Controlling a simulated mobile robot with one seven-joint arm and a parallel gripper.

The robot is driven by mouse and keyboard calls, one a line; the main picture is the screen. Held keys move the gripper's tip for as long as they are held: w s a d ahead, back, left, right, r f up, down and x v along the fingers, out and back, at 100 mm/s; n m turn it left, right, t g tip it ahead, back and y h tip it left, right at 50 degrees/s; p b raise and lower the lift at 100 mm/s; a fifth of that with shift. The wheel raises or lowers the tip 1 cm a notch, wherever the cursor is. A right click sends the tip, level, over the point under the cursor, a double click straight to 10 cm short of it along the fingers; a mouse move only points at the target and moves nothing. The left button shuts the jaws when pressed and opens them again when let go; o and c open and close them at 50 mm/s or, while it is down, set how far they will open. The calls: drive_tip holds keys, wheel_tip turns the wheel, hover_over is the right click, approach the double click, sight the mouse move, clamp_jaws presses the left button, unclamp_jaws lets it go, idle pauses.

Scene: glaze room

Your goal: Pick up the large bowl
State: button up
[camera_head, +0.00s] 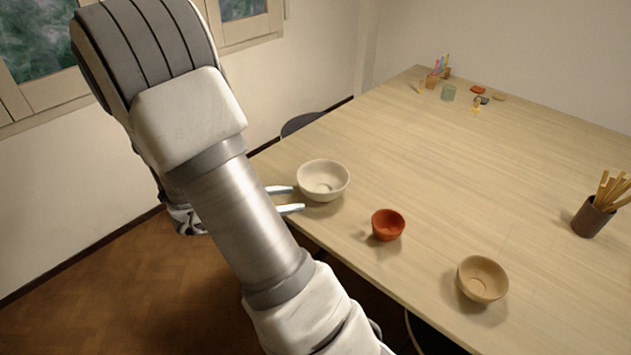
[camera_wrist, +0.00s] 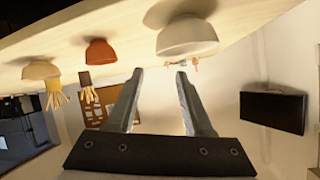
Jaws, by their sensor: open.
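The large bowl (camera_head: 323,181) is cream-white and stands upright and empty near the table's left edge. In the wrist view it (camera_wrist: 187,40) shows upside down, above the fingertips in the picture. My gripper (camera_head: 296,199) is open, with two pale fingers pointing right at the bowl's left side. Its fingertips (camera_wrist: 160,74) are close to the bowl, and nothing is between them. Whether a fingertip touches the bowl, I cannot tell. My arm covers the rest of the gripper in the head view.
A small red bowl (camera_head: 388,225) and a tan bowl (camera_head: 482,279) stand to the right along the near edge of the table (camera_head: 420,170). A dark cup (camera_head: 590,217) of sticks is at the far right. Small items, including a green cup (camera_head: 448,93), are at the back. The table's middle is clear.

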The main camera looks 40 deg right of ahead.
sight(331, 194)
drive_tip(key=b+x, duration=0.1)
drive_tip(key=x, duration=1.6)
drive_tip(key=shift+r, duration=0.1)
clamp_jaws()
drive_tip(key=shift+s, duration=0.1)
idle(0.7)
